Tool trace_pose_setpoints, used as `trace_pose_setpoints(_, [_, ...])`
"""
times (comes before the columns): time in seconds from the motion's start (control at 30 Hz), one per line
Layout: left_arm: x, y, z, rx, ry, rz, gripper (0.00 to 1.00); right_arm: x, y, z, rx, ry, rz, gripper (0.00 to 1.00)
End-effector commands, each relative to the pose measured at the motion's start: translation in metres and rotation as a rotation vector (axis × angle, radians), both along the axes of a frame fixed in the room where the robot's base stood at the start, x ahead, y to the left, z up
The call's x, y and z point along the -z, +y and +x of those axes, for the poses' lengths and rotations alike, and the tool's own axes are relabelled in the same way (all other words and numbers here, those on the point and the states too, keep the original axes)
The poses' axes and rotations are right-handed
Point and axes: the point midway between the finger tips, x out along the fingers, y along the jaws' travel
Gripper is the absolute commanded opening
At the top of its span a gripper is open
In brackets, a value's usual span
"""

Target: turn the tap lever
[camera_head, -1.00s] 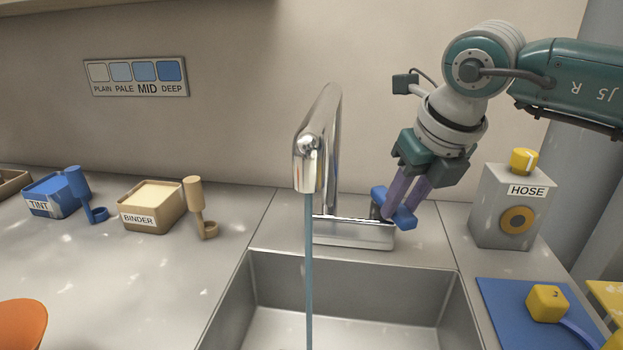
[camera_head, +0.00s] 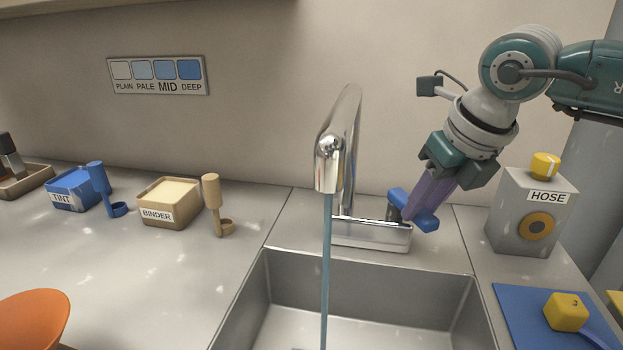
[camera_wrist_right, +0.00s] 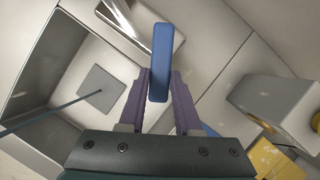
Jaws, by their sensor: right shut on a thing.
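The chrome tap (camera_head: 331,165) stands behind the sink, and a thin blue stream (camera_head: 326,270) falls from its spout into the basin. The blue tap lever (camera_head: 424,219) is at the right end of the tap's base. My right gripper (camera_head: 413,209) is shut on the lever, and its purple fingers hide the lever's middle. In the right wrist view the lever (camera_wrist_right: 161,60) stands between the two fingertips (camera_wrist_right: 158,88). My left gripper is not in view.
A grey HOSE box (camera_head: 530,215) with a yellow knob stands right of the lever. A blue mat (camera_head: 520,320) with a yellow block lies in front of it. TINT (camera_head: 75,188) and BINDER (camera_head: 168,203) boxes stand left. The steel sink (camera_head: 365,285) is open.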

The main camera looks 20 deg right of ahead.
Motion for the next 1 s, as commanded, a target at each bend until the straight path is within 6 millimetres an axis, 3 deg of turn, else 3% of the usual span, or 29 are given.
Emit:
trace_pose_setpoints(0.33, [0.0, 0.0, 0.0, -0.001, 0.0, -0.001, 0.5, 0.0, -0.007, -0.005, -0.015, 0.0, -0.002, 0.0])
trace_pose_setpoints(0.37, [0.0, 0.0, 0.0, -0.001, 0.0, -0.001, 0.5, 0.0, -0.007, -0.004, -0.015, 0.0, -0.002, 0.33])
trace_pose_setpoints(0.63, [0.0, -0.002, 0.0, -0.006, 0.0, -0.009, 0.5, 0.0, -0.007, -0.004, -0.015, 0.0, -0.002, 0.62])
trace_pose_setpoints(0.87, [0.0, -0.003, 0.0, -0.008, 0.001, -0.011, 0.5, -0.001, -0.007, -0.004, -0.015, 0.0, -0.002, 0.62])
trace_pose_setpoints(1.0, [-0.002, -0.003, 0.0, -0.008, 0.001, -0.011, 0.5, -0.011, -0.007, -0.008, -0.015, -0.001, -0.003, 0.62])
